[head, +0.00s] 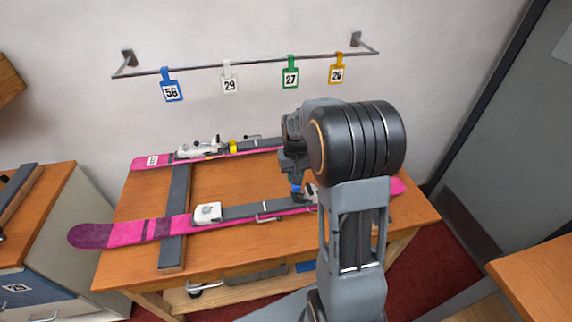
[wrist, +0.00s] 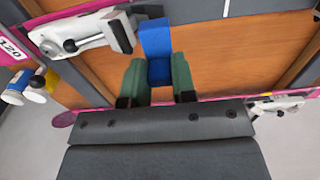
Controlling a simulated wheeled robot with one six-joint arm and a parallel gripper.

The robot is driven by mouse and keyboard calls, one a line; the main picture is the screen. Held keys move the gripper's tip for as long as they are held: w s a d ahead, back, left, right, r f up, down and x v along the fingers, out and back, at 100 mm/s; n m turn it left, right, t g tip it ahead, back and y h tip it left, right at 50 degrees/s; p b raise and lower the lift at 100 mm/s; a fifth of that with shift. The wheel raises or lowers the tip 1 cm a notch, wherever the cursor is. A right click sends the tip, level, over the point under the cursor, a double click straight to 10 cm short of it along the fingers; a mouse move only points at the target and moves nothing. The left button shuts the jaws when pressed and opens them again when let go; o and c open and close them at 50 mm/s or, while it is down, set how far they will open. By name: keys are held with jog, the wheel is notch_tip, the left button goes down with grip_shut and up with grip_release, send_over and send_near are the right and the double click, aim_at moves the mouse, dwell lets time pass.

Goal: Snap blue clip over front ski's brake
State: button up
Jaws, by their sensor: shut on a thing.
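The blue clip (wrist: 156,42) is held between the two green fingers of my gripper (wrist: 158,82) in the wrist view. In the head view it shows as a small blue patch (head: 296,188) at my gripper (head: 296,180), close over the right part of the front ski (head: 148,230). The front ski is pink, with a white binding piece (head: 208,212) and a thin metal brake arm (head: 266,214) along its grey middle. My arm hides much of its right part. I cannot tell whether the clip touches the ski or brake.
The back ski (head: 148,162) lies behind, with white binding parts and a yellow clip (head: 233,146). Both skis rest across a dark bar (head: 172,253) on the wooden bench (head: 118,270). A wall rail (head: 250,62) carries several numbered tags. Bare bench lies between the skis.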

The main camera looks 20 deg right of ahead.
jog(key=shift+w+d+f, duration=0.1)
jog(key=shift+w, duration=0.05)
jog(key=shift+a+f+b, duration=0.2)
jog(key=shift+f+b, duration=0.7)
jog(key=shift+f, duration=0.15)
jog(key=shift+f+b, duration=1.7)
jog(key=shift+f, duration=0.6)
jog(key=shift+o, duration=1.4)
grip_shut()
